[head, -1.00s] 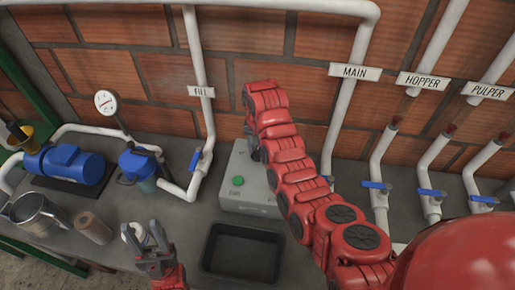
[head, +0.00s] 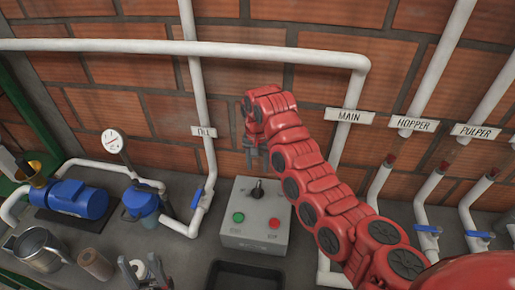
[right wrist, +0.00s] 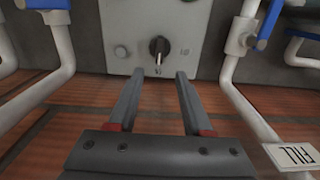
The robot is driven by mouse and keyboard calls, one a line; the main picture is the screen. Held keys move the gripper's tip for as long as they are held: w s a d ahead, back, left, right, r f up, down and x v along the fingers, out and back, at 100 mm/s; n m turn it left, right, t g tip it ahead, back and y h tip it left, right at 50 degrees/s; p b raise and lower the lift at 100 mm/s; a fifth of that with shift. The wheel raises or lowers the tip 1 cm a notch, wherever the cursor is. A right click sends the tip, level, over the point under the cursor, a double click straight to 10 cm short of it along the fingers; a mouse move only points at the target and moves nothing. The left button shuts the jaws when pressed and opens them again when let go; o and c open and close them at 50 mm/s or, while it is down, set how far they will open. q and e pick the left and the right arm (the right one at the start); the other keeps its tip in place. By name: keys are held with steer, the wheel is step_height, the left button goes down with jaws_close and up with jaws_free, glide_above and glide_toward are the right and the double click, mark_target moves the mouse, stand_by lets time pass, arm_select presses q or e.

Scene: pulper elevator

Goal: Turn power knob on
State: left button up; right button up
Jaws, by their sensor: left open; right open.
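The power knob (head: 257,189) is a black rotary knob on top of a grey control box (head: 230,227) in the middle of the head view. The box also has a green button (head: 238,217) and a red button (head: 274,223). My right gripper (head: 254,165) points down just above and behind the knob, apart from it. In the right wrist view the knob (right wrist: 159,46) lies beyond and between the two open fingers (right wrist: 157,75), not touching them. My left gripper (head: 141,268) is open and empty at the bottom edge, left of the box, partly cut off.
A dark tray (head: 235,277) lies in front of the box. A blue pump (head: 70,198), a metal jug (head: 36,247) and a brown cup (head: 95,264) stand at left. Pipes with blue-handled valves (head: 427,229) line the right. A brick wall rises behind.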

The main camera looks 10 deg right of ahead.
steer(key=shift+r+b, duration=0.3)
steer(key=shift+r, duration=2.6)
